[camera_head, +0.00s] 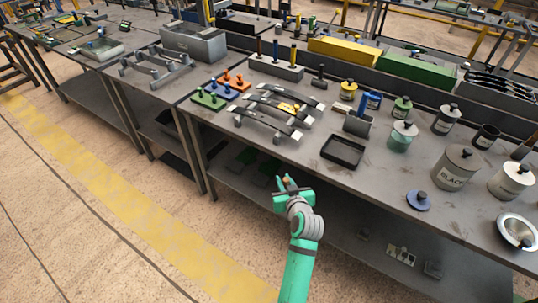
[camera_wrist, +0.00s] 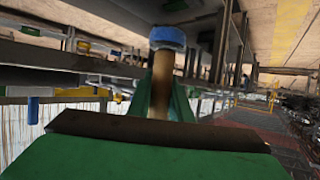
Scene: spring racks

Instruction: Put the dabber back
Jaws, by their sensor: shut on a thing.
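My gripper (camera_head: 287,184) is in front of the workbench's near edge, out over the floor. It is shut on a slim upright tool, seen in the wrist view as a tan-brown shaft (camera_wrist: 162,85) with a blue end (camera_wrist: 167,38); I take this to be the dabber. In the head view only a small brownish tip (camera_head: 286,179) of it shows between the fingers. Its lower part is hidden behind the dark finger pad in the wrist view. A grey block (camera_head: 275,68) with several upright handles stands toward the back of the bench.
An empty black tray (camera_head: 343,152) lies near the front edge. Strapped racks (camera_head: 273,113) and colored peg boards (camera_head: 209,97) are left of it. Bare bench (camera_head: 380,185) lies between.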

